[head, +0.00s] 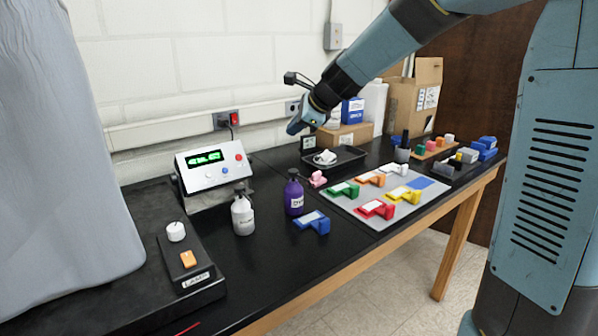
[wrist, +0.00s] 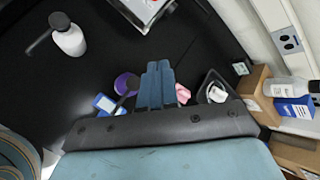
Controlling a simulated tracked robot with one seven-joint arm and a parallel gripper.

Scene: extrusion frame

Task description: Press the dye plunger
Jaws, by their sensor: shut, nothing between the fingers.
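The purple dye bottle (head: 294,197) stands upright on the black bench with a dark pump plunger (head: 293,174) on top. In the wrist view its purple body (wrist: 122,82) and dark pump head (wrist: 132,82) show just left of my fingers. My gripper (head: 292,129) is shut and empty, raised above the bench, higher than the bottle and apart from it. Its blue fingers also show together in the wrist view (wrist: 157,66).
A white pump bottle (head: 243,214) stands left of the dye bottle, before a control box (head: 213,166). A blue block (head: 312,222) lies close by on the right. A grey mat (head: 350,203) with coloured clamp-like pieces and a black tray (head: 350,157) lie further right.

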